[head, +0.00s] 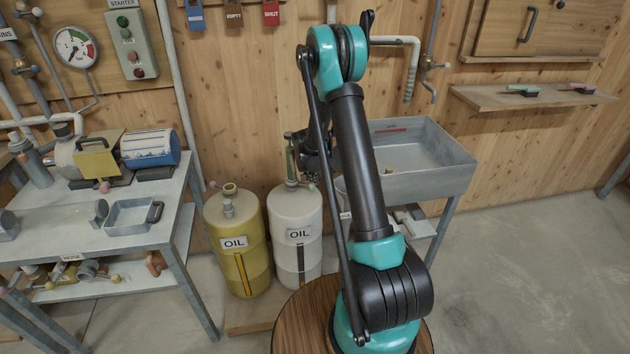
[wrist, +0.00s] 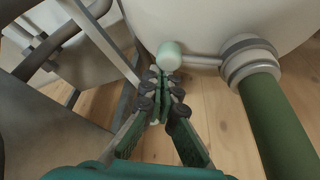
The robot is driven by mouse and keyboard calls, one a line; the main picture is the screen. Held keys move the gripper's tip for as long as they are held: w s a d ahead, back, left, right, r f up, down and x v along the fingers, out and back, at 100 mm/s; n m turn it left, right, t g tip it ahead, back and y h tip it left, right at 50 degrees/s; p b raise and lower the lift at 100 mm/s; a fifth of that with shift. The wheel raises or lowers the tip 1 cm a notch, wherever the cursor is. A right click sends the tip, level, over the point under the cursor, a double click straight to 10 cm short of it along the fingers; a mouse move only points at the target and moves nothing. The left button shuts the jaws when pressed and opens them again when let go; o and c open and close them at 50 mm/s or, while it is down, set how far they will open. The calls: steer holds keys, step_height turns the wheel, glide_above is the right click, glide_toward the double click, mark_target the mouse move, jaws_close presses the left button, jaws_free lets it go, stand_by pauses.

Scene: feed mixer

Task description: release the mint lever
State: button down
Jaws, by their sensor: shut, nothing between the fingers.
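The mint lever (wrist: 169,55) shows in the wrist view as a pale mint knob on a thin grey rod. The rod runs right to a grey collar (wrist: 250,60) at the top of a dark green pipe (wrist: 282,130). My gripper (wrist: 163,84) is shut and empty, its fingertips just below the knob in the picture. I cannot tell whether the tips touch the knob.
A large pale vessel (wrist: 215,18) is close behind the lever. In the head view, a yellow oil tank (head: 237,240) and a white oil tank (head: 297,260) stand left of my arm. A metal sink (head: 425,180) is behind it. Floor at the right is clear.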

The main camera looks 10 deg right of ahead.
stand_by(0.3)
step_height(320, 180, up, 10)
steer(key=shift+w+d, duration=0.15)
steer(key=shift+d, duration=0.05)
stand_by(0.5)
steer(key=shift+r, duration=0.15)
